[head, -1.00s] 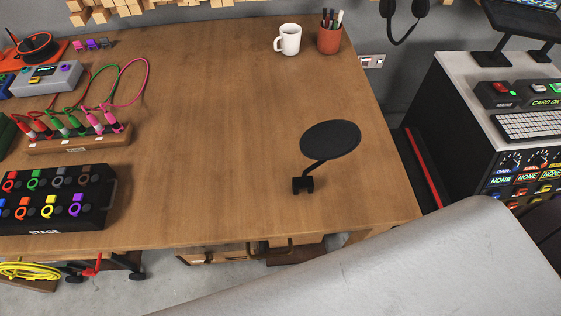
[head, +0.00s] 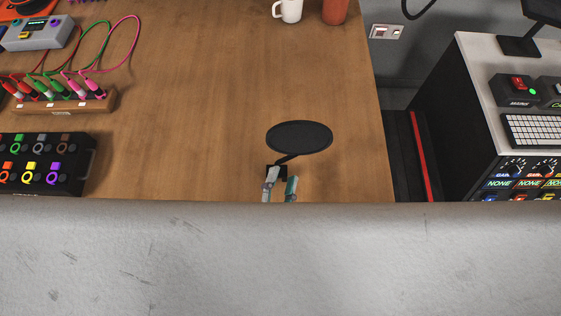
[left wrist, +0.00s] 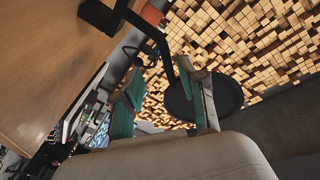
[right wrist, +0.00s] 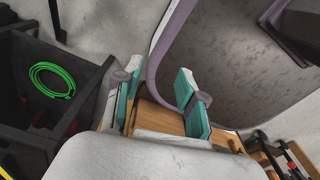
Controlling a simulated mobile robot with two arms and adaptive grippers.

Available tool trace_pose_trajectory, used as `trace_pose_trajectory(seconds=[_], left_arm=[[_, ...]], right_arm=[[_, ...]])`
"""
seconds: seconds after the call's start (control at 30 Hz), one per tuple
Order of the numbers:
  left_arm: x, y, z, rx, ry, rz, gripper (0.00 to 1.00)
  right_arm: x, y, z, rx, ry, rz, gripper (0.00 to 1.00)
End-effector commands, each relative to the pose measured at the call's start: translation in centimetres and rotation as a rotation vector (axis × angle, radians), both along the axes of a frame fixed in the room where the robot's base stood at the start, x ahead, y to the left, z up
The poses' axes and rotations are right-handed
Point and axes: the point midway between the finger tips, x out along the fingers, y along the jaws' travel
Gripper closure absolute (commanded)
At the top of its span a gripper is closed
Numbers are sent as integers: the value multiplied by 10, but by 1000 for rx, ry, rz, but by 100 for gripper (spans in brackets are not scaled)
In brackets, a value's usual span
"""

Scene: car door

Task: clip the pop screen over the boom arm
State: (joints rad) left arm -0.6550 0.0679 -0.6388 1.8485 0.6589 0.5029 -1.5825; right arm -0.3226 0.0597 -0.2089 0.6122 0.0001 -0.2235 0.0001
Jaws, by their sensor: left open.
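The pop screen is a flat black disc (head: 299,137) on a short black stem with a dark clip (head: 277,170) at its lower end, by the table's near edge. My left gripper (head: 281,184) is open just in front of the clip, its teal-padded fingertips apart. In the left wrist view the disc (left wrist: 231,93) shows behind one finger and the clip (left wrist: 100,15) at the top; the stem runs toward the gap between the fingers (left wrist: 162,100). I cannot tell whether they touch it. My right gripper (right wrist: 157,100) is open and apparently empty, low down. I cannot make out the boom arm.
The wooden table (head: 190,110) is clear around the screen. A cable block (head: 70,103), a black stage box (head: 45,160), a white mug (head: 289,10) and a red-brown cup (head: 335,10) stand on it. A console (head: 480,110) is at right. A dark bin (right wrist: 60,125) shows in the right wrist view.

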Motion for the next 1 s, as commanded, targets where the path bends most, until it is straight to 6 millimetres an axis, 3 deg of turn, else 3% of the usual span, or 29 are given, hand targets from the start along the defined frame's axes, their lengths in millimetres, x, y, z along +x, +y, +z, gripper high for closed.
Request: trace_pose_trajectory(seconds=[0.3,0.47,0.7,0.93,1.0], left_arm=[[38,-7,12,-1,-3,0,59],[52,-10,10,1,0,0,59],[53,-10,9,0,1,0,59],[52,-10,9,0,1,1,97],[52,-10,9,0,1,1,100]], right_arm=[[33,-25,15,-28,-48,-2,60],[32,-24,15,-27,-47,-3,60],[25,-20,14,-23,-37,-4,60],[20,-9,14,-10,-29,-4,60],[20,-9,14,-10,-29,-3,60]])
